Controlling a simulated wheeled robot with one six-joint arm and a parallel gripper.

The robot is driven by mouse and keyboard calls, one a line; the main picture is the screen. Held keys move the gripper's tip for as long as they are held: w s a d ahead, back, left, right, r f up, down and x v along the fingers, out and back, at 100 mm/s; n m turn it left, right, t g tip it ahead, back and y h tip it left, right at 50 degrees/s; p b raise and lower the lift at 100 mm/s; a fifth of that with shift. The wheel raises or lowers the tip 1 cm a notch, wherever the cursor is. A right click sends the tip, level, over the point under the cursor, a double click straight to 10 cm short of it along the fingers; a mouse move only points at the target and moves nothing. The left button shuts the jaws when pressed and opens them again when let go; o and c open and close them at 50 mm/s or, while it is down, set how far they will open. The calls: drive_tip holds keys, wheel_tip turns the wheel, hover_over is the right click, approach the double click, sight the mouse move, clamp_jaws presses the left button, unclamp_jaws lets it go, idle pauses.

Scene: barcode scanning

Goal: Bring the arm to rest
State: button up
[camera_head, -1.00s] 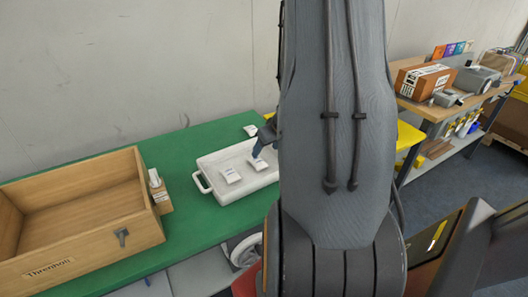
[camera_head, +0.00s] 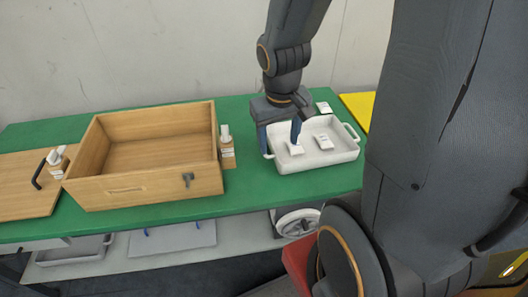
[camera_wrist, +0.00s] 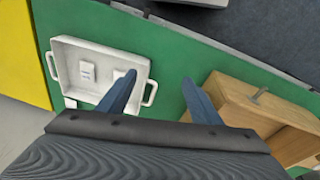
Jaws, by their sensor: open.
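My gripper (camera_head: 280,147) is open above the left end of the white tray (camera_head: 342,157), with two blue fingers pointing down. In the wrist view my gripper (camera_wrist: 158,79) has nothing between its fingers, and green tabletop shows through the gap. Two white packets lie in the tray: one (camera_head: 296,149) beside the right finger and another (camera_head: 323,142) to its right. In the wrist view the left finger partly hides one packet. How high the fingers are above the tray is hard to tell.
Another white packet (camera_head: 324,108) lies behind the tray. A yellow surface (camera_head: 358,106) adjoins on the right. A wall stands behind.

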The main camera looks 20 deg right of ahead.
drive_tip(key=s+a+r+g+y, duration=0.1)
drive_tip(key=s+a, duration=0.3)
drive_tip(key=a, duration=0.2)
idle(1.1)
